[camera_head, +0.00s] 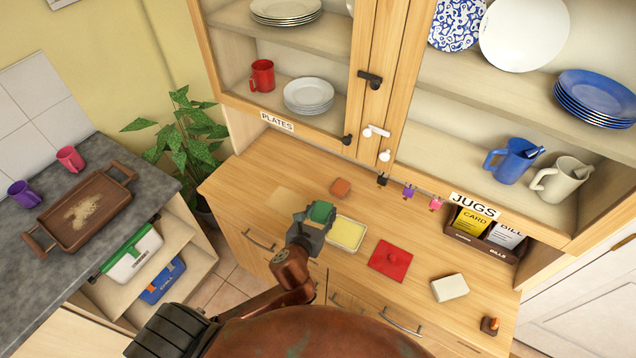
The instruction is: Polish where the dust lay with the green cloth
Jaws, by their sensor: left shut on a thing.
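My left gripper (315,222) is over the wooden dresser top (365,205), shut on the green cloth (321,211). The gripper hides part of the cloth, and I cannot tell whether the cloth touches the wood. A pale patch (289,202) shows on the dresser top just left of the gripper; I cannot tell whether it is dust or a wiped area. My right gripper is not in view.
A shallow tray with a yellow inside (348,233) is just right of the gripper. Cupboards rise behind; a letter rack (479,238) stands right.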

